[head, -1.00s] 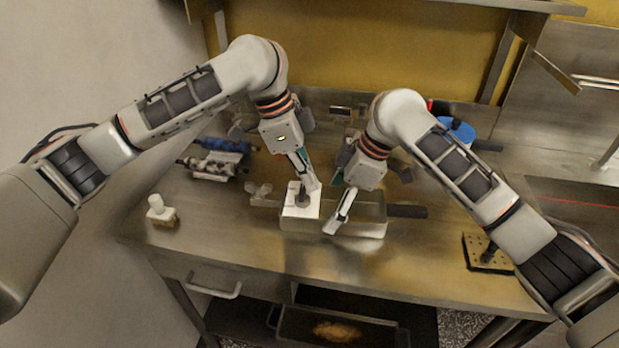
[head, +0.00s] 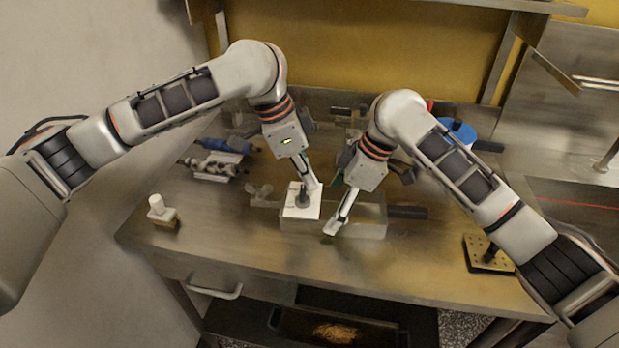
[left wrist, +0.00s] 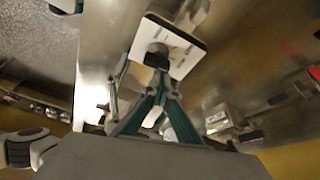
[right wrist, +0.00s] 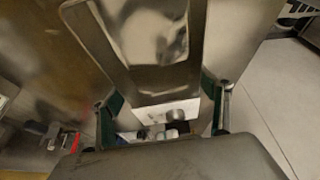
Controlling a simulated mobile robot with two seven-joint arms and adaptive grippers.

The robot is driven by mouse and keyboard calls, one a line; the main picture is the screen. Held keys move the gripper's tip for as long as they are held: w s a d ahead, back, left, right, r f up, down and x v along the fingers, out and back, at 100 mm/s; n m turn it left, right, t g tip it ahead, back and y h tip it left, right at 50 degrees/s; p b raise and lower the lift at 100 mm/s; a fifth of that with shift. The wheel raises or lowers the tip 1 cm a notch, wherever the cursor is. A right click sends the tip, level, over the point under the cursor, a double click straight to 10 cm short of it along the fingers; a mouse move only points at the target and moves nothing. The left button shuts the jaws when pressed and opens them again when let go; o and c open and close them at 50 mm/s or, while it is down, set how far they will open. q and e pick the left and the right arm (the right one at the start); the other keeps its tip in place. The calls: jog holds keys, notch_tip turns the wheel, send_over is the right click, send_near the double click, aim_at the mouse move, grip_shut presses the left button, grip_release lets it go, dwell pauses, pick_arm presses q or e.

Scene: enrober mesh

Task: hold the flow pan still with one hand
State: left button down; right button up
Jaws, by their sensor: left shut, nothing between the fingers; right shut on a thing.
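The flow pan (head: 365,231) is a shallow metal pan with a dark handle (head: 408,212) at its right, lying on the steel table. My right gripper (head: 334,228) is shut on the pan near its front wall. The pan's shiny metal (right wrist: 150,45) lies between the fingers in the right wrist view. A white square plate with a dark knob (head: 302,200) is at the pan's left part. My left gripper (head: 314,186) is shut and empty beside the knob. The plate also shows in the left wrist view (left wrist: 182,62). I cannot tell whether the left fingertips touch it.
A white-capped bottle (head: 160,211) stands at the table's left front. Blue and grey fittings (head: 217,158) lie at the back left. A perforated block (head: 487,254) sits at the right. A tray (head: 310,325) is on the shelf below. The front middle of the table is clear.

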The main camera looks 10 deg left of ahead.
pick_arm(q)
jog(key=shift+w+a, duration=0.1)
jog(key=shift+a, duration=0.1)
jog(key=n, duration=0.2)
jog(key=n+t, duration=0.1)
jog(key=n, duration=0.1)
jog(key=shift+a+y, duration=0.3)
jog(key=shift+y, duration=0.1)
jog(key=n, duration=0.3)
jog(key=n+t+y, duration=0.1)
jog(key=shift+a+n, duration=0.25)
jog(key=shift+n, duration=0.05)
jog(key=n, duration=0.1)
jog(key=n+y, duration=0.1)
jog(key=n, duration=0.1)
jog(key=shift+a, duration=0.25)
jog(key=shift+s+n, duration=0.2)
jog(key=shift+n, duration=0.1)
jog(key=shift+s+a+f, duration=0.1)
jog(key=shift+s+f, duration=0.05)
dwell(1.6)
dwell(0.4)
